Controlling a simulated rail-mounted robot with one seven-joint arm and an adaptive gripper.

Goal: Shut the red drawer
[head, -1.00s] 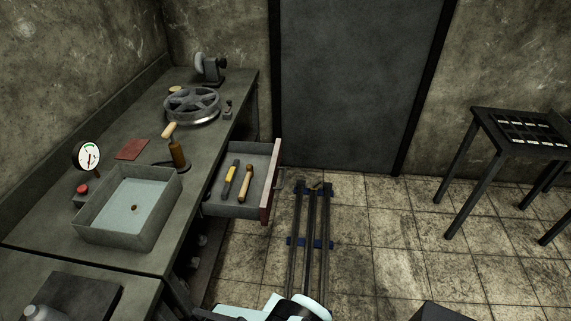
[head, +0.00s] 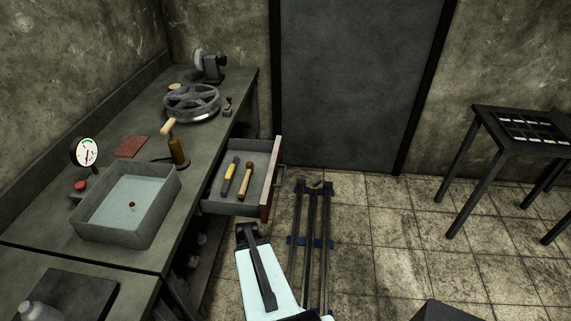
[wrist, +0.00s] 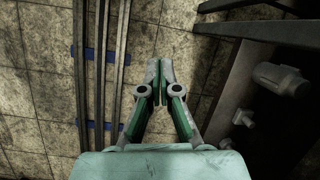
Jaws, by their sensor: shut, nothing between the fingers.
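The red drawer is pulled out of the workbench's right side in the head view, with its red front (head: 270,180) facing right and its grey tray (head: 225,205) exposed. A yellow-handled tool (head: 229,178) and a wooden-handled tool (head: 246,179) lie inside it. My gripper (wrist: 160,75) is shut and empty in the wrist view, pointing over the tiled floor. In the head view my arm reaches up to just below the drawer's near side; the fingers cannot be made out there.
The workbench (head: 150,262) carries a water basin (head: 107,236), a gauge (head: 85,152) and a wheel (head: 192,102). Floor rails (head: 311,240) run right of the drawer. A dark table (head: 515,140) stands far right. Grey fittings (wrist: 280,78) show beside my gripper.

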